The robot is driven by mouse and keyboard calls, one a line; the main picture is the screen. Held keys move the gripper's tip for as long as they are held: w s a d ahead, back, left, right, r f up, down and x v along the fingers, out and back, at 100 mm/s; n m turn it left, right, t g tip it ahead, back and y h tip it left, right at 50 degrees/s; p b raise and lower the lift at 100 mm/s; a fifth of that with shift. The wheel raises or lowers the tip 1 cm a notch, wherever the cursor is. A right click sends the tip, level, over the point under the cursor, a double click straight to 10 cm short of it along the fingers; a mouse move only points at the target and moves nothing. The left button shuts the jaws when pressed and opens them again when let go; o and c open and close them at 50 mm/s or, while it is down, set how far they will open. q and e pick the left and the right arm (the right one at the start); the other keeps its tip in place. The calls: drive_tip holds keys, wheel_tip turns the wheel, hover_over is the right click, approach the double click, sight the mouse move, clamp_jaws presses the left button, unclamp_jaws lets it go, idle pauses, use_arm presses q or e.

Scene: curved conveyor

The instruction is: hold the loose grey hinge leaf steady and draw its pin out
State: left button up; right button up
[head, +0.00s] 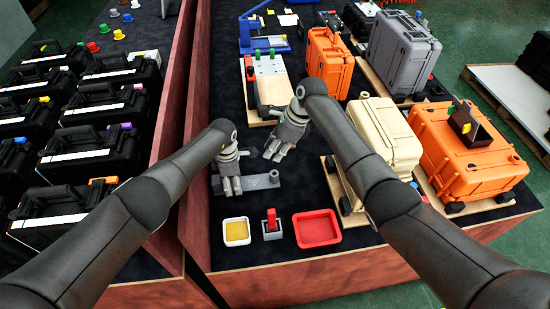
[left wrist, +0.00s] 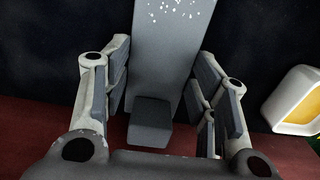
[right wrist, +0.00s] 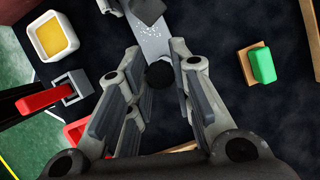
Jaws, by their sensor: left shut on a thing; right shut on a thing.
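The grey hinge leaf (head: 262,182) is a long flat plate lying on the dark bench top in the head view. My left gripper (head: 231,187) is shut on its left end. In the left wrist view the leaf (left wrist: 172,45) runs away between the fingers, with a raised grey block at its near end. My right gripper (head: 276,155) is above and behind the leaf's right end. In the right wrist view a dark round pin end (right wrist: 160,75) sits between its fingers, by the leaf's end (right wrist: 152,42). How far the pin sits in the leaf is hidden.
A white tray with a yellow floor (head: 237,243), a red-handled clamp (head: 271,220) and a red tray (head: 320,242) stand in front of the leaf. A cream case (head: 378,135) stands to the right. A green block (right wrist: 262,65) shows in the right wrist view.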

wheel_tip(320, 180, up, 9)
idle(1.3)
use_arm(q)
drive_tip(key=o, duration=1.4)
drive_tip(key=shift+r, duration=0.1)
wheel_tip(320, 180, up, 12)
use_arm(e)
drive_tip(key=shift+f, duration=0.15)
